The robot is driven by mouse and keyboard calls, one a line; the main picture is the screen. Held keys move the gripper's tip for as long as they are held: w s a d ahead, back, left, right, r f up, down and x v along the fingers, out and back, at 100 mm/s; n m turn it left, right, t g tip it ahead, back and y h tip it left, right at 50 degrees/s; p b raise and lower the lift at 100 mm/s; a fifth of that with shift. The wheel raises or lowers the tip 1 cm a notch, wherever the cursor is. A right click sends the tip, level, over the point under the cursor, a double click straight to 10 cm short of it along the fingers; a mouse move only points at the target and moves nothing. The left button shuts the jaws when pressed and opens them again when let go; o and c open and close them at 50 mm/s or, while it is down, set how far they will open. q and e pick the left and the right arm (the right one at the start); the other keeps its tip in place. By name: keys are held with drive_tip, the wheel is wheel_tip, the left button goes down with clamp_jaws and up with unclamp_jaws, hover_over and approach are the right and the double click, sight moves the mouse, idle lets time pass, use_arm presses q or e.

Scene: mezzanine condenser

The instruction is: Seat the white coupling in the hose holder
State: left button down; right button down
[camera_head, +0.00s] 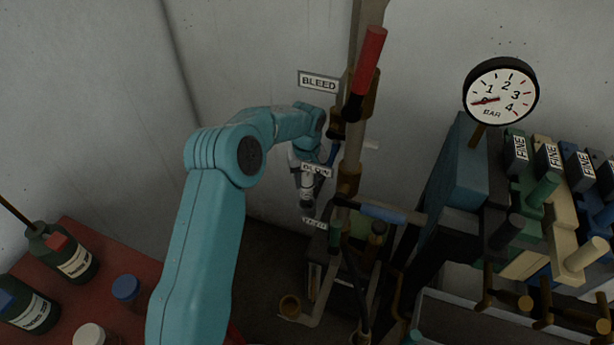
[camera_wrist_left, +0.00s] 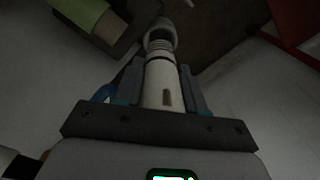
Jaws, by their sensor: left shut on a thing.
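My left gripper (camera_head: 304,176) hangs near the wall in the middle of the head view. It is shut on the white coupling (camera_wrist_left: 163,84), which sits between its two jaws in the left wrist view. The coupling is a pale cylinder with a dark band and a grey, ring-like far end. In the head view it shows small and pale (camera_head: 307,198), pointing down. A brown ring on a bracket (camera_head: 290,305), perhaps the hose holder, is below the coupling and apart from it. My right gripper is not in view.
A vertical pipe with a red-handled valve (camera_head: 368,62) and a blue lever (camera_head: 378,211) stands right of my gripper. A gauge (camera_head: 500,92) and several coloured blocks are at the right. Bottles (camera_head: 70,255) stand on a red surface (camera_head: 120,262) at the left.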

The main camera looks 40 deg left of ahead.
sight(307, 185)
use_arm(q)
drive_tip(key=shift+w+f+b, duration=0.1)
drive_tip(key=shift+f+b, duration=0.25)
drive_tip(key=shift+f, duration=0.5)
drive_tip(key=shift+f+b, duration=0.5)
drive_tip(key=shift+f, duration=0.15)
drive_tip(key=shift+s, duration=0.2)
drive_tip(key=shift+w, duration=0.2)
drive_tip(key=shift+s, duration=0.1)
